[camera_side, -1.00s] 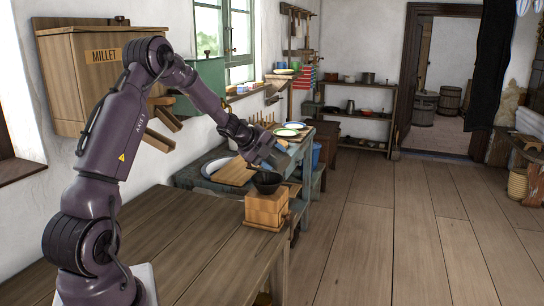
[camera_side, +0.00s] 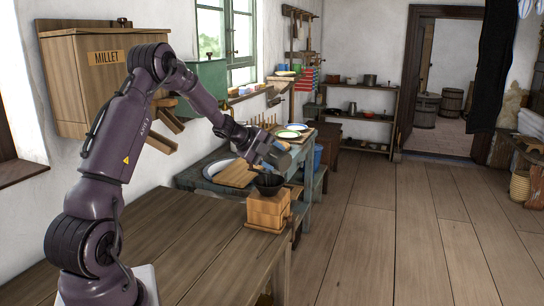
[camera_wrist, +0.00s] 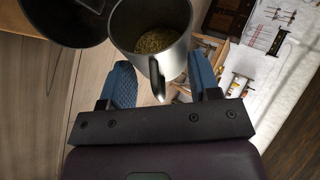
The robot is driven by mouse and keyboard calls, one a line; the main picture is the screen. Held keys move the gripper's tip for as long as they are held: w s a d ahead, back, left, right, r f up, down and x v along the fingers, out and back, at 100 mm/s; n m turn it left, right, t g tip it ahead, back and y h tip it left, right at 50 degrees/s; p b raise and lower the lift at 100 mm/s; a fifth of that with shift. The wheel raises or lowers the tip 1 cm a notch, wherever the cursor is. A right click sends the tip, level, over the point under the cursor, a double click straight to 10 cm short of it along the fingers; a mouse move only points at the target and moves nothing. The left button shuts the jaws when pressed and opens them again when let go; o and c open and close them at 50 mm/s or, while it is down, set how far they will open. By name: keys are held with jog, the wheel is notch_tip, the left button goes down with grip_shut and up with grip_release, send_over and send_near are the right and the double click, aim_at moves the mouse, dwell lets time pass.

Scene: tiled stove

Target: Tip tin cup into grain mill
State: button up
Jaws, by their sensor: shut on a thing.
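The tin cup (camera_wrist: 152,38) shows in the wrist view, its open mouth towards the camera and greenish-brown grain inside. Its handle points back between the blue fingers of my gripper (camera_wrist: 162,84), which is shut on the cup. In the side view my gripper (camera_side: 279,158) is just above the grain mill, and the cup is too small there to make out clearly. The grain mill has a wooden box body (camera_side: 267,208) with a dark bowl (camera_side: 269,184) on top. The dark bowl also shows at the upper left of the wrist view (camera_wrist: 62,22), beside the cup.
The mill stands at the far right corner of the wooden table (camera_side: 185,232). Behind it a blue-grey bench holds a wooden board (camera_side: 236,174) and plates (camera_side: 287,134). A millet bin (camera_side: 88,85) hangs on the left wall. The floor to the right is clear.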

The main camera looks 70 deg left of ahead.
jog(key=shift+s+a+r+n+t+h, duration=0.15)
jog(key=shift+a+r+n+t+h, duration=0.25)
jog(key=shift+t+h, duration=0.15)
jog(key=shift+a, duration=0.1)
dwell(0.9)
jog(key=shift+s+a+r+n+t+h, duration=0.25)
jog(key=shift+a+n+h, duration=0.1)
jog(key=shift+n+h, duration=0.3)
dwell(0.6)
jog(key=shift+s+a+r+n+t+h, duration=0.15)
jog(key=shift+a+r+n+t+h, duration=0.05)
jog(key=shift+a+n+t+h, duration=0.3)
jog(key=shift+d, duration=0.1)
dwell(1.7)
